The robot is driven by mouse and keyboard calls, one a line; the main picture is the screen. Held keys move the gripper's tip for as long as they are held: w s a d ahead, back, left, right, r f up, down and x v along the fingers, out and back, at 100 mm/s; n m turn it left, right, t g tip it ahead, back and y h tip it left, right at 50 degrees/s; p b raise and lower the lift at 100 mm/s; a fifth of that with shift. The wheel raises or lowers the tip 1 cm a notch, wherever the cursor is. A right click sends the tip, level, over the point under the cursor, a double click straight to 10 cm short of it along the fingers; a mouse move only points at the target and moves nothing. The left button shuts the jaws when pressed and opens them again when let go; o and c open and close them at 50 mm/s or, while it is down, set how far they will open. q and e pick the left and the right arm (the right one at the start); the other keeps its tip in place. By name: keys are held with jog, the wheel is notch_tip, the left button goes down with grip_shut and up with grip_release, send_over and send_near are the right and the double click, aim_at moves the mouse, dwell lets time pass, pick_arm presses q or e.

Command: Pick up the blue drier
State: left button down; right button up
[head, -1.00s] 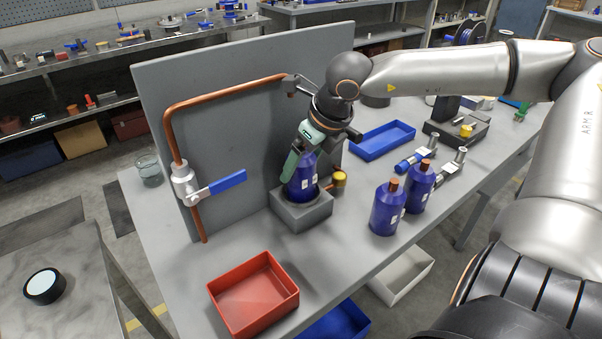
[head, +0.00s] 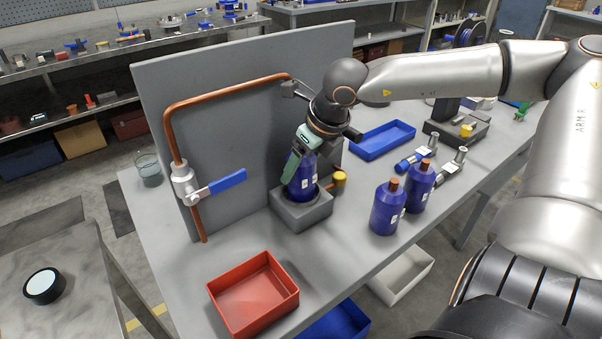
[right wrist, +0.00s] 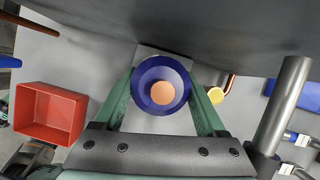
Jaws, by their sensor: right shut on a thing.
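A blue drier (head: 302,178) with a copper stub on top stands upright in the grey block (head: 302,211) by the upright panel. My right gripper (head: 297,170) is around its upper body, fingers shut on its sides. In the right wrist view the drier (right wrist: 161,84) sits between the two green fingers of the right gripper (right wrist: 163,95), its copper end (right wrist: 162,93) facing the camera. Two more blue driers stand on the bench to the right, one in front (head: 387,208) and one behind (head: 419,187).
A red tray (head: 253,294) lies at the bench's front, and a blue tray (head: 383,140) near the panel's right end. A copper pipe (head: 222,92) with a blue-handled valve (head: 220,186) runs along the panel (head: 240,130). A yellow-capped fitting (head: 340,180) sits beside the block.

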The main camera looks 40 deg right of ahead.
grip_shut()
jog(key=shift+r, duration=0.1)
